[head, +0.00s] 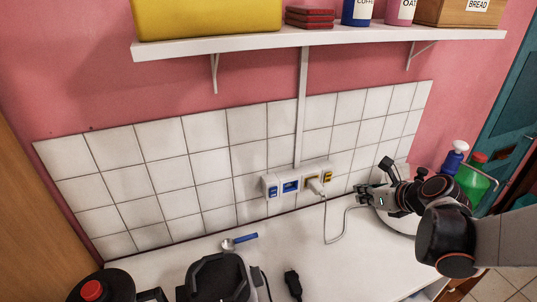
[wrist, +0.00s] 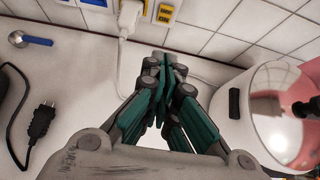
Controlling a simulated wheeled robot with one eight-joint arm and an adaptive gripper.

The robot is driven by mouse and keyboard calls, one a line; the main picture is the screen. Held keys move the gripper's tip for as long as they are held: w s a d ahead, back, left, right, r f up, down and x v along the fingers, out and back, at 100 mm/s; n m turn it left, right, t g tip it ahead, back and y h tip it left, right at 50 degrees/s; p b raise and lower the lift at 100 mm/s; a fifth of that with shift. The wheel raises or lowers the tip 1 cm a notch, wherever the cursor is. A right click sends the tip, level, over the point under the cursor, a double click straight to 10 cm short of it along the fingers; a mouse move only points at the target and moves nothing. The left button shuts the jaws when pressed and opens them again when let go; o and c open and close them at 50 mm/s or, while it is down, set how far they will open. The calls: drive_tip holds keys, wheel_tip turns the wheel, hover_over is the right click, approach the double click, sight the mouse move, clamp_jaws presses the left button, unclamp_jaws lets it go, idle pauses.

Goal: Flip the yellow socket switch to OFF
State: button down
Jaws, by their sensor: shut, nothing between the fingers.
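The yellow socket switch (head: 327,175) is at the right end of a white socket strip (head: 298,180) on the tiled wall. It also shows at the top of the wrist view (wrist: 165,13). I cannot tell which way it is set. A white plug (head: 315,184) with a grey cable sits in the strip just left of it; the plug also shows in the wrist view (wrist: 130,18). My gripper (head: 362,192) is to the right of the strip, apart from it. In the wrist view its fingers (wrist: 164,60) are shut and empty, pointing toward the wall below the yellow switch.
Blue switches (head: 272,190) are further left on the strip. A white rounded appliance (wrist: 240,108) stands close to my gripper's right. A blue-handled scoop (head: 240,241) and a loose black plug (head: 292,285) lie on the counter. A shelf (head: 330,38) hangs above. The middle counter is clear.

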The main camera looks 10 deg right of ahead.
idle(0.3)
drive_tip(key=b, duration=0.4)
approach(328, 179)
drive_tip(key=shift+s+d+f+x, duration=0.1)
drive_tip(key=shift+f+x, duration=0.05)
drive_tip(key=shift+x, duration=0.8)
drive_tip(key=shift+s+d+f+x, duration=0.1)
drive_tip(key=shift+f+x, duration=0.05)
drive_tip(key=shift+x, duration=0.75)
drive_tip(key=shift+s+f+x, duration=0.15)
drive_tip(key=shift+x, duration=0.8)
drive_tip(key=shift+w+a+r, duration=0.1)
drive_tip(key=shift+w+r, duration=0.1)
drive_tip(key=shift+w, duration=0.2)
drive_tip(key=shift+r, duration=0.1)
